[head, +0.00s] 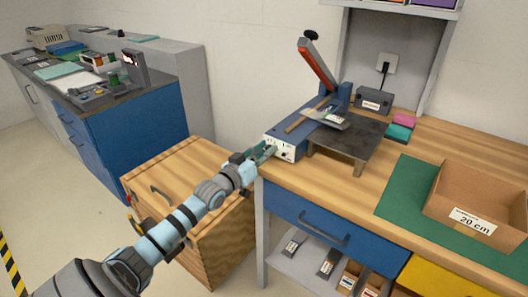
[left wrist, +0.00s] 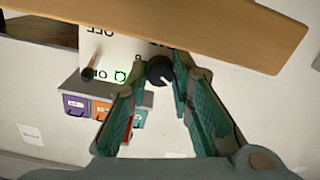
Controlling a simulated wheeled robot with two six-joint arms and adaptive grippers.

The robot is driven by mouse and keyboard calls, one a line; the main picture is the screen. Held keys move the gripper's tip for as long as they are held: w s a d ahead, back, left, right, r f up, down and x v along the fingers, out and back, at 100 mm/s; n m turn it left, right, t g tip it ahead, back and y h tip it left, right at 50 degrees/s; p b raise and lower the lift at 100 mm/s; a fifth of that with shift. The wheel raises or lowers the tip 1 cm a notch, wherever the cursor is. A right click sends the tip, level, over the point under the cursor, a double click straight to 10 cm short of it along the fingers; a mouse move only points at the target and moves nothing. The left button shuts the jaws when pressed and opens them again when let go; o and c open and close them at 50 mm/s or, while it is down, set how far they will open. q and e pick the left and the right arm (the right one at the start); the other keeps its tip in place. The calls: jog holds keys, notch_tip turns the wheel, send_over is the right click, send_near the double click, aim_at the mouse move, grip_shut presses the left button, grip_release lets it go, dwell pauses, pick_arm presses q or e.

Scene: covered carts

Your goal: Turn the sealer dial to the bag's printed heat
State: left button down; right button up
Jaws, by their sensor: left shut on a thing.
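The blue sealer (head: 300,122) stands on the wooden bench with its red-handled arm (head: 318,65) raised. Its white front panel (head: 289,155) faces my left gripper (head: 270,152). In the left wrist view, the black dial (left wrist: 160,71) with a pale mark is between the fingertips of my left gripper (left wrist: 168,78), which is shut on it. The panel (left wrist: 122,50) appears upside down there, with partly hidden lettering. A pale bag (head: 328,116) seems to lie on the sealer; its print is too small to read. My right gripper is not in view.
A dark raised plate (head: 348,140) stands right of the sealer. A green mat (head: 400,195) and a cardboard box (head: 478,200) marked 20 cm lie farther right. A wooden drawer cart (head: 175,170) is under my left arm. A switch lever (left wrist: 90,72) is near the dial.

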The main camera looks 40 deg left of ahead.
pick_arm(q)
jog(key=shift+f+m, duration=0.1)
jog(key=shift+m, duration=0.3)
jog(key=m+b, duration=0.3)
jog(key=m, duration=0.2)
jog(key=shift+d+f+m, duration=0.1)
jog(key=shift+m, duration=0.2)
jog(key=m+b, duration=0.1)
jog(key=m, duration=0.4)
jog(key=shift+b, duration=0.35)
jog(key=shift+m, duration=0.3)
